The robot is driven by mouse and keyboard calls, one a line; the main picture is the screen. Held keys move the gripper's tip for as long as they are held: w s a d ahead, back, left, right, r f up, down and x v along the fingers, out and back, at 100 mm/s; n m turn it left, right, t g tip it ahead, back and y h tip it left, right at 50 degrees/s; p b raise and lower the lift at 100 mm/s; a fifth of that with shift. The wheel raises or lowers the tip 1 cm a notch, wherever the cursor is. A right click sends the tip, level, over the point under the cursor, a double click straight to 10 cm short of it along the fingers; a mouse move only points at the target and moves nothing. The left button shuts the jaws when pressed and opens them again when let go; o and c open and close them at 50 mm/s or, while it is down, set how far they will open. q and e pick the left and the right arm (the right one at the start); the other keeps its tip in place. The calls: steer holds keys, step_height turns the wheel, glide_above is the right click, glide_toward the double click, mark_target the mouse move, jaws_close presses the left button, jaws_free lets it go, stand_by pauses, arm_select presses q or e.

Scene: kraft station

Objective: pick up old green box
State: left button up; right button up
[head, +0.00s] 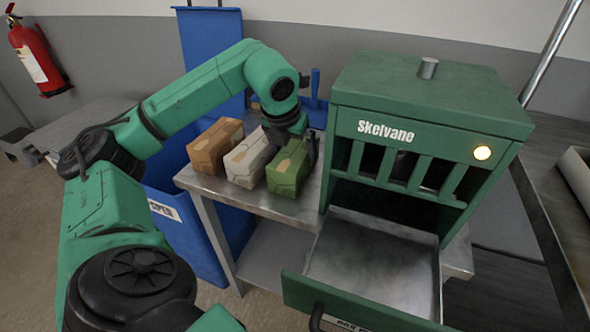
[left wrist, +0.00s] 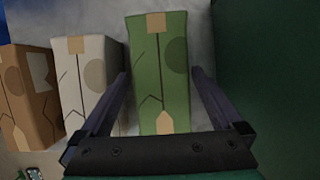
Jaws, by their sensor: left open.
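The old green box (head: 289,168) is the rightmost of three worn boxes on a metal table, beside the green machine. It also shows in the left wrist view (left wrist: 160,75), with dark crack lines and tan tape. My left gripper (head: 300,145) is over the green box. In the left wrist view its fingers (left wrist: 158,95) are open, one on each side of the box, with the left one in the space between the green and white boxes. Whether the fingers touch the box I cannot tell. My right gripper is not in view.
A white box (head: 247,160) and a brown box (head: 213,146) stand left of the green one. The green Skelvane machine (head: 425,100) stands close on the right, its drawer (head: 375,258) pulled out and empty. A blue bin (head: 185,235) is left of the table (head: 210,186).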

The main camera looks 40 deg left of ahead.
arm_select(q)
steer(key=x, duration=0.4)
steer(key=shift+d+f, duration=0.1)
steer(key=shift+f, duration=0.05)
steer(key=c, duration=1.1)
